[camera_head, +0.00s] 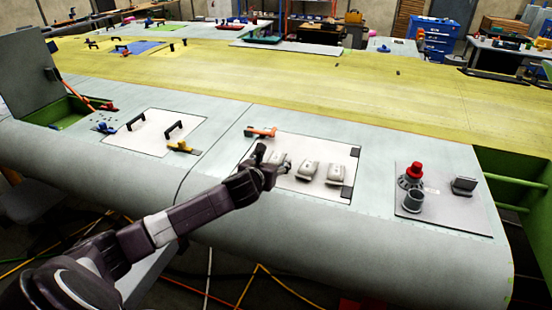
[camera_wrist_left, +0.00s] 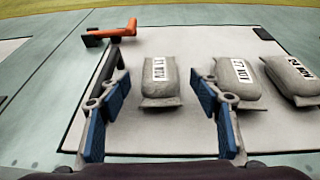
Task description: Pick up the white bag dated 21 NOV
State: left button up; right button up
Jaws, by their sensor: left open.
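Three pale whitish-grey bags with white date labels lie in a row on a white panel (camera_head: 313,148). The leftmost bag (camera_wrist_left: 160,90) has a turned label that seems to read 21 NOV. The middle bag (camera_wrist_left: 238,80) and right bag (camera_wrist_left: 291,80) carry other dates, too small to read surely. In the head view the middle bag (camera_head: 307,169) and right bag (camera_head: 335,174) show clearly; my gripper partly hides the leftmost. My left gripper (camera_wrist_left: 160,125) is open, its blue-padded fingers apart, with the leftmost bag ahead between them in the picture. My right gripper is not in view.
A black handle (camera_wrist_left: 105,75) stands close to the left finger, and an orange clamp (camera_wrist_left: 110,33) lies behind it. A grey plate (camera_head: 440,205) with a red-topped part (camera_head: 414,170) and a cup-shaped part (camera_head: 413,201) is to the right.

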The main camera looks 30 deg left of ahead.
aim_at(274, 160)
pick_arm(q)
jog(key=shift+p+x, duration=0.35)
jog(key=shift+x, duration=1.45)
jog(key=shift+r, duration=0.1)
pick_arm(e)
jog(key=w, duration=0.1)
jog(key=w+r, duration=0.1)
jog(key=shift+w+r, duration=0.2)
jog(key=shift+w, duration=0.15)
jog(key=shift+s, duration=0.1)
pick_arm(q)
jog(key=c, duration=1.3)
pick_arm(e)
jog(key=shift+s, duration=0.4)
